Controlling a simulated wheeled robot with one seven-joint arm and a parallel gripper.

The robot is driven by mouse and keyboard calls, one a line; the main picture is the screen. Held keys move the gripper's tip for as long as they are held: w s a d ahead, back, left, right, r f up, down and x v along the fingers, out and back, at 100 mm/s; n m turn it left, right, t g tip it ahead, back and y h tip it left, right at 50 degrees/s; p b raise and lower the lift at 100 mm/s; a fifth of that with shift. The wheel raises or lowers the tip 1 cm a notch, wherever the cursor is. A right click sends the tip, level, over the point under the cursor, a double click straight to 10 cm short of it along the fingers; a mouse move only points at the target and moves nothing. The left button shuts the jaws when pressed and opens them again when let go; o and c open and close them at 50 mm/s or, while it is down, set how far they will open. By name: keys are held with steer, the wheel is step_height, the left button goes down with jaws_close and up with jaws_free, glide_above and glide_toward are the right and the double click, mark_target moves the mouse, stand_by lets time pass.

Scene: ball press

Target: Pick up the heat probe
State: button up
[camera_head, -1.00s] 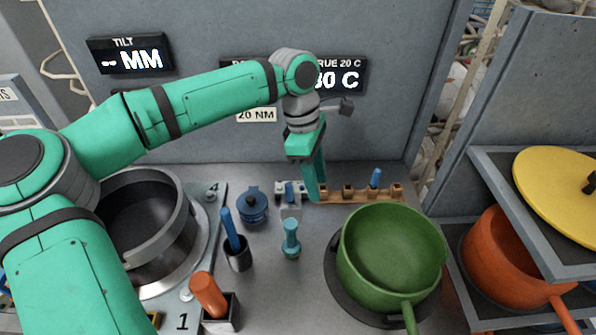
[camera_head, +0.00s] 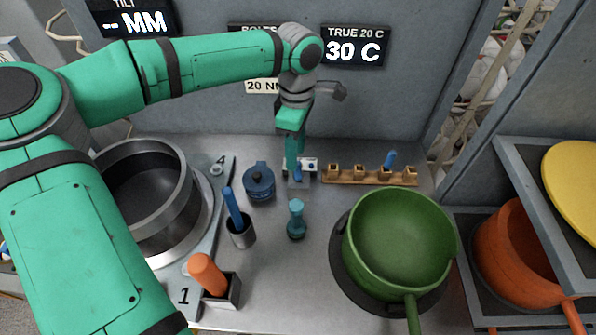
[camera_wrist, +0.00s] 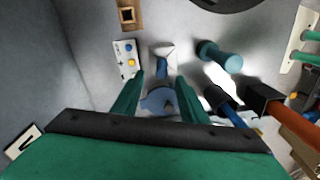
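In the head view, the blue piece (camera_head: 297,172) is partly hidden by my gripper (camera_head: 292,170). My gripper points down close above the holder. In the wrist view, its two green fingers are apart with the blue piece ahead between their tips (camera_wrist: 161,80). Nothing is held. I cannot tell the exact height gap.
A wooden rack (camera_head: 345,176) and green pan (camera_head: 398,235) are to the right, a metal pot (camera_head: 150,205) left.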

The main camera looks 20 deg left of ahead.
steer(key=f, duration=0.4)
steer(key=shift+s+d+f, duration=0.1)
steer(key=shift+s+d, duration=0.15)
steer(key=shift+d, duration=0.05)
jaws_close()
step_height(320, 180, up, 18)
stand_by(0.5)
